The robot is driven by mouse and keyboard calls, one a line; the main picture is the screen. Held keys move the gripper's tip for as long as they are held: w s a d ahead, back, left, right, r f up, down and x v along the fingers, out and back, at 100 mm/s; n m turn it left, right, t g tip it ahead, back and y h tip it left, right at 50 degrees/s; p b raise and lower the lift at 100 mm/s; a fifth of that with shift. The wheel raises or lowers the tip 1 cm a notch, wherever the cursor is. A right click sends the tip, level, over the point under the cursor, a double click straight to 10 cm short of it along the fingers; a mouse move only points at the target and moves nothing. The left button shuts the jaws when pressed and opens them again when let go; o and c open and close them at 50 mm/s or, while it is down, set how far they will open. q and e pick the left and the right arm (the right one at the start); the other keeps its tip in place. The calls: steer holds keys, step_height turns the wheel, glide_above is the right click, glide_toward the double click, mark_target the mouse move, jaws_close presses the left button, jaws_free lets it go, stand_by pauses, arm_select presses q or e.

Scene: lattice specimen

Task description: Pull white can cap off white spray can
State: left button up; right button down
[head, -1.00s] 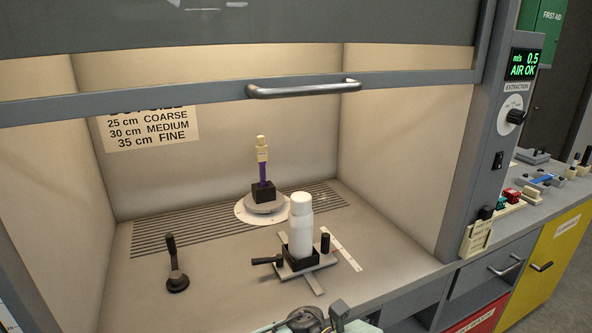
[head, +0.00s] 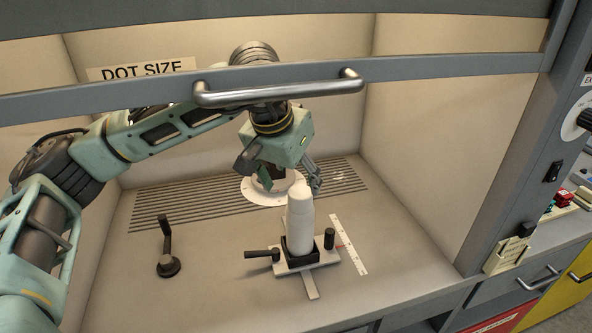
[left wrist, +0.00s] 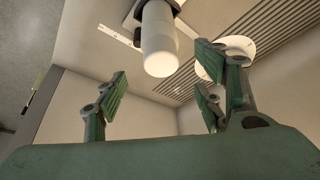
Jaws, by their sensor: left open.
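The white spray can (head: 300,232) stands upright in a black square holder on a grey cross-shaped clamp base. Its white can cap (head: 301,200) sits on top, the same white as the can. My left gripper (head: 289,183) is open and empty, just above and behind the cap in the head view, with its fingers pointing down. In the left wrist view the cap (left wrist: 160,62) shows beyond the spread green-padded fingers, and no finger touches it. The can (left wrist: 158,30) shows behind the cap there. My right gripper is in neither view.
The raised sash with its metal handle (head: 280,92) crosses in front of my left arm. A black lever (head: 167,255) stands on the floor at left. A round turntable (head: 262,196) behind is mostly hidden by the gripper. The floor between lever and clamp is clear.

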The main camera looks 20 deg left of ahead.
mark_target(299, 194)
arm_select(q)
steer(key=p+x, duration=0.1)
steer(key=x, duration=0.5)
steer(key=shift+s+p, duration=0.15)
steer(key=shift+p, duration=0.2)
steer(key=shift+w+f, duration=0.25)
steer(key=shift+f, duration=0.25)
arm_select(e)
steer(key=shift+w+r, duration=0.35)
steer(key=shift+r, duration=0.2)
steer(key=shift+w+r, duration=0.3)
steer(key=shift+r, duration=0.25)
arm_select(q)
steer(key=c, duration=1.1)
steer(key=o, duration=0.5)
steer(key=shift+c, duration=0.2)
steer(key=shift+f, duration=0.1)
steer(key=c, duration=0.5)
steer(key=shift+o, duration=0.2)
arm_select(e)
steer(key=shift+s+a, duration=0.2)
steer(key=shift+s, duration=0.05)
arm_select(q)
steer(key=shift+d, duration=0.1)
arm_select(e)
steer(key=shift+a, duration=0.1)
